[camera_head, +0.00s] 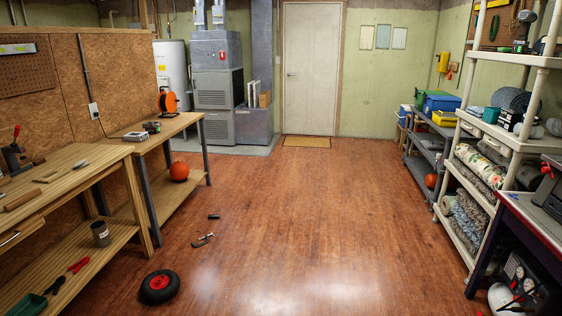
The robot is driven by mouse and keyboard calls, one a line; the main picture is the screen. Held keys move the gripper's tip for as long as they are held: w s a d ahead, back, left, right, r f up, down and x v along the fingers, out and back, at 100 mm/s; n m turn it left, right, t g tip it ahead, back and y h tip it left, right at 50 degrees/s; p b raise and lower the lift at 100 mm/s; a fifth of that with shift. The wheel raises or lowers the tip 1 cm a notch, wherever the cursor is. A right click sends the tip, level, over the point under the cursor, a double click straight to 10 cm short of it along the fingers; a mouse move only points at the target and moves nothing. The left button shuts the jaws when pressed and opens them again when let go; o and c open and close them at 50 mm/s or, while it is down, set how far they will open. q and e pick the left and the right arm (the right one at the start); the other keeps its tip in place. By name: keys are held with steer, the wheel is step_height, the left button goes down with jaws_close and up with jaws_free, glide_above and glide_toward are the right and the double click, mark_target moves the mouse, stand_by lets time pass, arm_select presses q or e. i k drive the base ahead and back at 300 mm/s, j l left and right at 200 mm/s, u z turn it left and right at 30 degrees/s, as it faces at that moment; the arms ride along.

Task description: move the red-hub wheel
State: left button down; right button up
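The red-hub wheel (159,286) lies flat on the wooden floor in the lower left of the head view. It has a black tyre and a red centre. It sits just right of the wooden workbench's lower shelf, apart from it. Neither of my grippers shows in this view.
A clamp-like tool (202,241) and a small dark cylinder (214,216) lie on the floor beyond the wheel. Wooden workbenches (70,165) line the left. Shelves (500,140) and a dark table (528,215) stand right. The middle floor (320,220) is clear toward the white door (311,70).

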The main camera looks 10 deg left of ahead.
mark_target(160, 286)
steer(key=i+u, duration=0.2)
steer(key=i, duration=0.4)
steer(key=i+u, duration=0.2)
steer(key=i, duration=0.4)
steer(key=i+l+u, duration=0.2)
steer(key=i, duration=0.4)
